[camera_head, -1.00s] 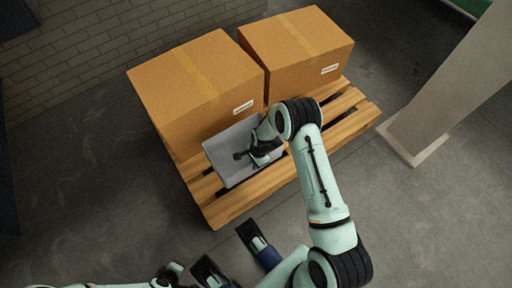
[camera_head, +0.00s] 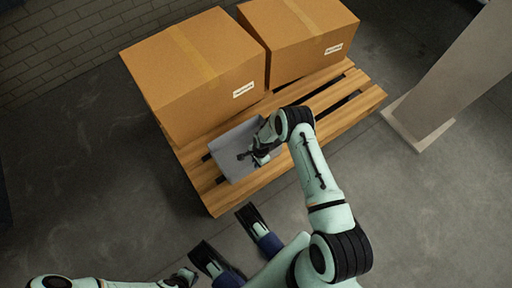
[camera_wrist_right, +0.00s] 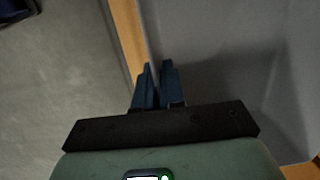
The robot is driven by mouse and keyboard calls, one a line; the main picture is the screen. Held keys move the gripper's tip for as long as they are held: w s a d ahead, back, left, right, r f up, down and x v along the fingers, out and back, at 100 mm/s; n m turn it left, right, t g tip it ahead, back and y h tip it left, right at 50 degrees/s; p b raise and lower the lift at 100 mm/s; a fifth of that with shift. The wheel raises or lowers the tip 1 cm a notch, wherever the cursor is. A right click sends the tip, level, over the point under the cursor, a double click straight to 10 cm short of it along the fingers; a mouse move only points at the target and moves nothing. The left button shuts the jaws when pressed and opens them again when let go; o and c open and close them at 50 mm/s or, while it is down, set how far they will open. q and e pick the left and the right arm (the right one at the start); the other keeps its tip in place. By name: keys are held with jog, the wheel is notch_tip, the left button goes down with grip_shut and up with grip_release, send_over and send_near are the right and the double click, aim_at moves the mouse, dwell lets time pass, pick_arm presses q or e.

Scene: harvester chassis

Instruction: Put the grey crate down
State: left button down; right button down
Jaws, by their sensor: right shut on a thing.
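The grey crate (camera_head: 230,143) is on or just above the near side of the wooden pallet (camera_head: 215,200), in front of the left cardboard box. I cannot tell whether its bottom touches the slats. My right gripper (camera_head: 248,156) is shut on the crate's near wall. In the right wrist view the two blue fingers (camera_wrist_right: 158,82) close on that wall, and the crate's grey inside (camera_wrist_right: 225,50) fills the right part. My left gripper (camera_head: 185,276) is low at the bottom edge of the head view, away from the crate; its jaws are too small to read.
Two large cardboard boxes, left (camera_head: 195,75) and right (camera_head: 300,35), stand on the pallet behind the crate. Bare slats (camera_head: 330,105) lie to the crate's right. A pale pillar (camera_head: 450,75) stands on the floor at right, and a brick wall (camera_head: 60,50) is behind.

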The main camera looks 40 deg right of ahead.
jog(key=shift+w+r, duration=0.1)
jog(key=c, duration=1.2)
grip_release()
jog(key=shift+f, duration=0.2)
jog(key=shift+c, duration=0.2)
